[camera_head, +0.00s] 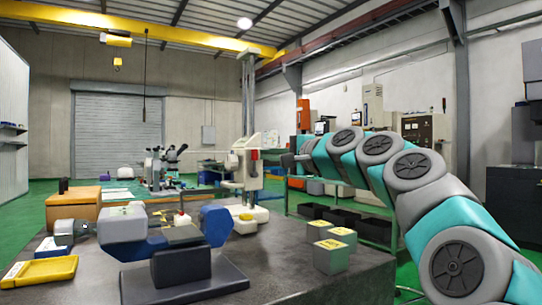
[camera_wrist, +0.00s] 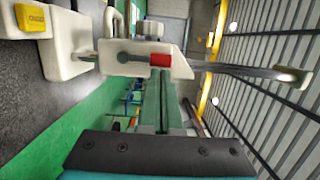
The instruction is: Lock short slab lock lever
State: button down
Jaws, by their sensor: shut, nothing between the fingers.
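The red end also shows in the head view (camera_head: 255,154). My gripper (camera_head: 287,160) is just right of the housing. In the wrist view its shut, empty fingers (camera_wrist: 163,80) point at the housing near the red end; contact is unclear.
A dark bench (camera_head: 290,265) fills the foreground, holding a blue-and-grey device (camera_head: 165,235), a yellow tray (camera_head: 40,271) and grey blocks with yellow tops (camera_head: 331,256). An orange box (camera_head: 85,207) and microscopes (camera_head: 160,165) stand farther left. Black bins (camera_head: 345,217) lie behind the blocks.

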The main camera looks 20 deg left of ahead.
aim_at(255, 155)
jog(key=shift+s+a+r+n+h, duration=0.1)
jog(key=shift+s+a+n+h, duration=0.1)
jog(key=shift+n, duration=0.4)
jog(key=shift+s+a+r+n+h, duration=0.1)
jog(key=shift+s+n, duration=0.1)
jog(key=shift+n, duration=0.4)
jog(key=n, duration=0.1)
jog(key=s+a+n+b, duration=0.1)
jog(key=n, duration=0.1)
jog(key=shift+s+h, duration=0.1)
jog(key=shift+h, duration=0.2)
jog(key=n, duration=0.1)
jog(key=s+a+n+b, duration=0.1)
jog(key=shift+f+n+h, duration=0.3)
jog(key=shift+n, duration=0.1)
jog(key=n+b, duration=0.1)
jog(key=n, duration=0.1)
jog(key=s+a+n+h+b, duration=0.1)
jog(key=shift+s+a+f+n+t, duration=0.1)
jog(key=shift+s+f+n+t, duration=0.2)
jog(key=shift+f+n, duration=0.1)
